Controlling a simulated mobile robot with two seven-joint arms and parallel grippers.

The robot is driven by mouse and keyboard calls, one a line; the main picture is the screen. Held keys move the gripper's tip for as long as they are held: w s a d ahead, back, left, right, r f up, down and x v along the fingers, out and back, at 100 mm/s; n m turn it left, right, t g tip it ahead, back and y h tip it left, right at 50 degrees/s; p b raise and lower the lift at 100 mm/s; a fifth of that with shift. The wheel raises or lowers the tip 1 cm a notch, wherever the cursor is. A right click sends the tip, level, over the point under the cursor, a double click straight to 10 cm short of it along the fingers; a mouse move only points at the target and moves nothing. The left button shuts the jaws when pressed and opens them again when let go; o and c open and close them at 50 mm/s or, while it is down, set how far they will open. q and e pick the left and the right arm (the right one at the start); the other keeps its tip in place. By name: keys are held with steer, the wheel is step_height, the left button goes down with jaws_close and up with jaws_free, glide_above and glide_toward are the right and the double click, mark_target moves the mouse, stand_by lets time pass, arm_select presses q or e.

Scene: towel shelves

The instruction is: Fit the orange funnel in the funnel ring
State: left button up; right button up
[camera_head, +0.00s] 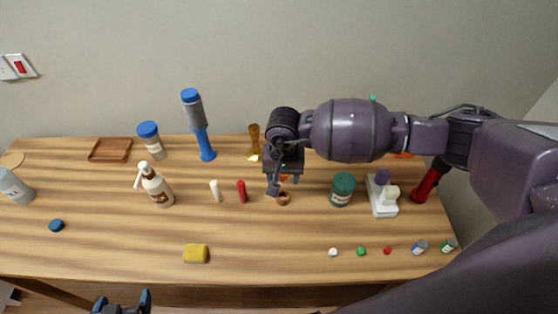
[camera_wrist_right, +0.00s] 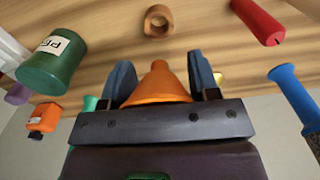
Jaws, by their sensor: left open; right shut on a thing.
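The orange funnel (camera_wrist_right: 158,85) is between the fingers of my right gripper (camera_wrist_right: 160,72), which is shut on it. In the head view my right gripper (camera_head: 280,185) is over the middle of the table and hides most of the funnel. The funnel ring (camera_wrist_right: 158,21), a small brown ring, lies ahead of the funnel in the right wrist view, apart from it. In the head view the ring (camera_head: 283,199) sits on the table just in front of the gripper. My left gripper (camera_head: 122,304) is open at the bottom edge, in front of the table, partly cut off.
A green jar (camera_head: 342,189) stands right of the ring. A red stick (camera_head: 241,191) and a white stick (camera_head: 215,191) are to its left. A yellow sponge (camera_head: 196,253) lies nearer the front of the wooden table (camera_head: 270,261). My right arm covers the back right.

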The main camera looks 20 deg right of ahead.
steer(key=shift+s, duration=0.15)
arm_select(q)
steer(key=shift+s+f, duration=0.25)
steer(key=shift+s, duration=0.25)
steer(key=shift+w, duration=0.1)
arm_select(e)
steer(key=shift+f+b, duration=0.15)
steer(key=shift+b, duration=0.2)
steer(key=shift+f+b, duration=0.95)
steer(key=shift+f, duration=0.3)
steer(key=shift+f+b, duration=1)
steer(key=shift+f, duration=0.45)
arm_select(q)
steer(key=shift+g, duration=0.3)
steer(key=f, duration=0.3)
steer(key=s+f, duration=0.1)
steer(key=f, duration=0.1)
steer(key=shift+f, duration=0.3)
arm_select(e)
steer(key=shift+f, duration=0.1)
arm_select(q)
steer(key=shift+w, duration=0.2)
